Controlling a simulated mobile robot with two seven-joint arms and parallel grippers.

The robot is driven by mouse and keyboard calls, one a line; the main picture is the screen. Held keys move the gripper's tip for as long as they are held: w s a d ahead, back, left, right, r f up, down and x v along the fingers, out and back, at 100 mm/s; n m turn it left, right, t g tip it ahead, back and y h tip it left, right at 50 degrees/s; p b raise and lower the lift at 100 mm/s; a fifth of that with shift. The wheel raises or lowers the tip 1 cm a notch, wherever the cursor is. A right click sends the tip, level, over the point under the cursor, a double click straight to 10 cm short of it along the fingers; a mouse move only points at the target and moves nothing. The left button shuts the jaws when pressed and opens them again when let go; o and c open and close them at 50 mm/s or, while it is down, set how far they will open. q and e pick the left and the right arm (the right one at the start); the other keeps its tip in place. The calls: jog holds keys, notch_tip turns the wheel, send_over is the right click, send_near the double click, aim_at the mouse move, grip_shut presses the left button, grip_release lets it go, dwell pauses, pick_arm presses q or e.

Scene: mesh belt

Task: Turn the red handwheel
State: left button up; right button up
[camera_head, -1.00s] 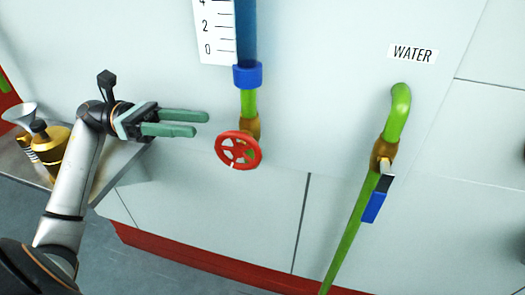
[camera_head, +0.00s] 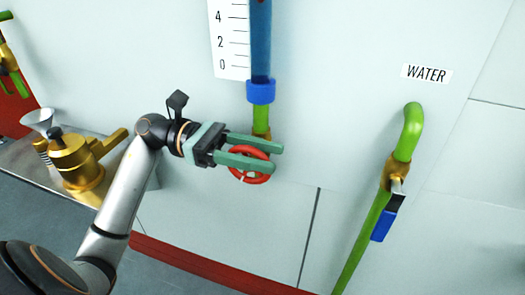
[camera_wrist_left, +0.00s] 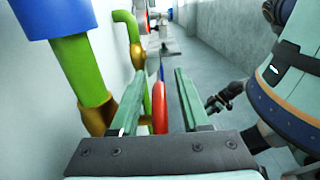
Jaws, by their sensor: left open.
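The red handwheel (camera_head: 249,177) is mounted on a brass valve below a green pipe on the white wall panel. In the left wrist view the handwheel (camera_wrist_left: 159,106) shows edge-on between the two open fingers (camera_wrist_left: 172,100). A gap shows between the wheel and the right finger; contact with the left finger cannot be told.
A blue sight tube (camera_head: 260,42) with a white scale (camera_head: 232,40) rises above the valve. A green water pipe (camera_head: 362,240) with a blue lever (camera_head: 383,224) stands to the right. A brass vessel (camera_head: 78,160) and a funnel sit on a shelf at left.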

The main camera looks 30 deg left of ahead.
pick_arm(q)
jog(key=shift+d, duration=0.1)
grip_shut()
dwell(0.3)
